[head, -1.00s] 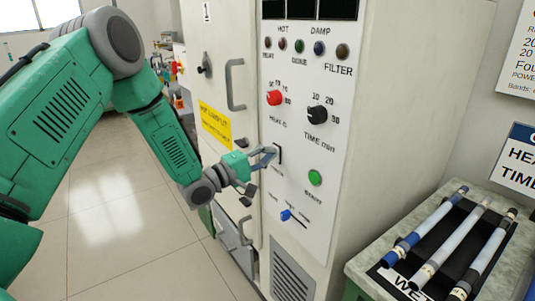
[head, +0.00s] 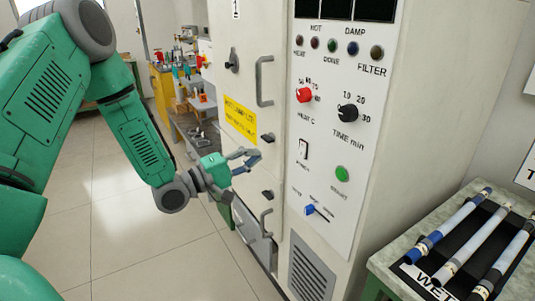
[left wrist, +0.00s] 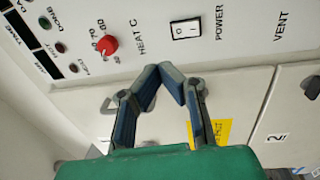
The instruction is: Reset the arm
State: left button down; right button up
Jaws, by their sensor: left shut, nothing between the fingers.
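My left arm (head: 130,120) comes in from the left in the head view. Its gripper (head: 252,160) is in front of the cabinet door, left of the control panel and apart from the power switch (head: 303,149). In the left wrist view the gripper's fingertips (left wrist: 162,72) meet, with nothing between them. The power switch (left wrist: 187,25) lies beyond the fingertips there, with the red heat knob (left wrist: 110,44) to its left. My right gripper is not in view.
The cabinet (head: 420,110) carries a black time knob (head: 348,113), a green start button (head: 342,174), a blue slider (head: 309,210) and door handles (head: 264,82). Several rods lie on a rack at right, including a blue-ended one (head: 447,227). Open floor (head: 110,220) lies left.

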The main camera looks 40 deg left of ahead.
pick_arm(q)
jog(key=s+d+f+m+g+y, duration=0.1)
jog(key=s+d+f+m+g, duration=0.15)
jog(key=f, duration=0.45)
jog(key=s+d+f+m+g+y, duration=0.2)
jog(key=s+f+g, duration=0.1)
jog(key=f, duration=0.4)
jog(key=s+d+f+m+g+y, duration=0.1)
jog(key=s+d+f+m+g, duration=0.15)
jog(key=f, duration=0.45)
jog(key=s+d+f+m+g+y, duration=0.1)
jog(key=s+f+m+g, duration=0.2)
jog(key=s, duration=0.8)
jog(key=s+d+f+m+g+y, duration=0.1)
jog(key=s+f+m+g, duration=0.3)
jog(key=s, duration=0.8)
notch_tip(320, 180, down, 3)
jog(key=shift+d+f+g+y, duration=0.1)
jog(key=shift+d+g+y, duration=0.25)
jog(key=shift+g+y, duration=0.6)
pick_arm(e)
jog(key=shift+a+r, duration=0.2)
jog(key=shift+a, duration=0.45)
pick_arm(q)
jog(key=shift+d, duration=0.15)
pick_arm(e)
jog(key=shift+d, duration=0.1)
